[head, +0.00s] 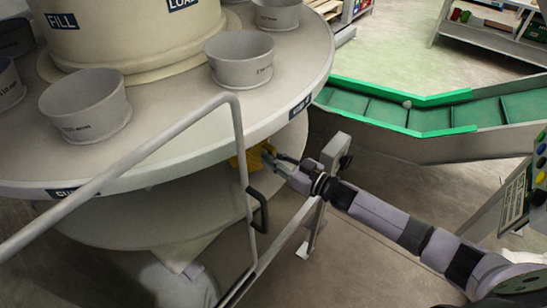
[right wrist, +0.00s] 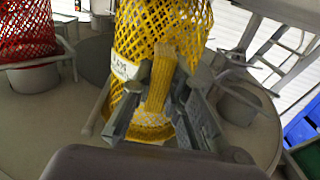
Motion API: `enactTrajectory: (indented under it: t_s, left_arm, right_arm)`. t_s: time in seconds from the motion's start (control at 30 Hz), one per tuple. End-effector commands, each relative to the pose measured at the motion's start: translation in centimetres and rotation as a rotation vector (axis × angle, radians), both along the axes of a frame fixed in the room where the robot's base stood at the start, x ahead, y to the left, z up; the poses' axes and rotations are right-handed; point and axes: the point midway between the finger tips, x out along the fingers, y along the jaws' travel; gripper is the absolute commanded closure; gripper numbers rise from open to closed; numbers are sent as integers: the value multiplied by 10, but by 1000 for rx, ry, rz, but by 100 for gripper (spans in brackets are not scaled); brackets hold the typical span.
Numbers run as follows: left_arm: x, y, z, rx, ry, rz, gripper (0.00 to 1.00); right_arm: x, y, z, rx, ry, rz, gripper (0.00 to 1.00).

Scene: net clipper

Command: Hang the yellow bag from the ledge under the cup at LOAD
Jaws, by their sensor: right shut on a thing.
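My right gripper (head: 280,162) reaches in from the right, just below the rim of the round cream table. It is shut on the yellow mesh bag (head: 252,158), mostly hidden by the table and handrail. In the right wrist view the yellow bag (right wrist: 165,25) fills the upper middle, with a white label and a gathered strip between the fingers (right wrist: 160,100). The LOAD sign (head: 182,4) is on the central drum. Grey cups (head: 240,58) stand on the table; I cannot tell whether the bag touches a ledge. My left gripper is not in view.
A grey handrail (head: 238,135) crosses in front of the table. A red mesh bag (right wrist: 30,30) hangs at left in the wrist view. A green conveyor (head: 400,110) runs behind my right arm, and a button panel (head: 515,190) stands at right.

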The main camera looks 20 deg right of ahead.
Motion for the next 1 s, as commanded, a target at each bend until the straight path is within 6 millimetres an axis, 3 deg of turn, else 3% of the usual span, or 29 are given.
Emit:
enactTrajectory:
  t_s: [0.3, 0.33, 0.67, 1.0]
  left_arm:
    - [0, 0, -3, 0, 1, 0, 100]
    - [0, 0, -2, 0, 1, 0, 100]
    - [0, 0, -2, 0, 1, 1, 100]
    - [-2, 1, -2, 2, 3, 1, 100]
  right_arm:
    - [0, 0, -3, 0, 0, 0, 100]
    - [0, 0, -3, 0, 0, 0, 84]
    - [0, 0, -3, 0, 0, 0, 62]
    - [-2, -2, -3, -1, 2, 0, 62]
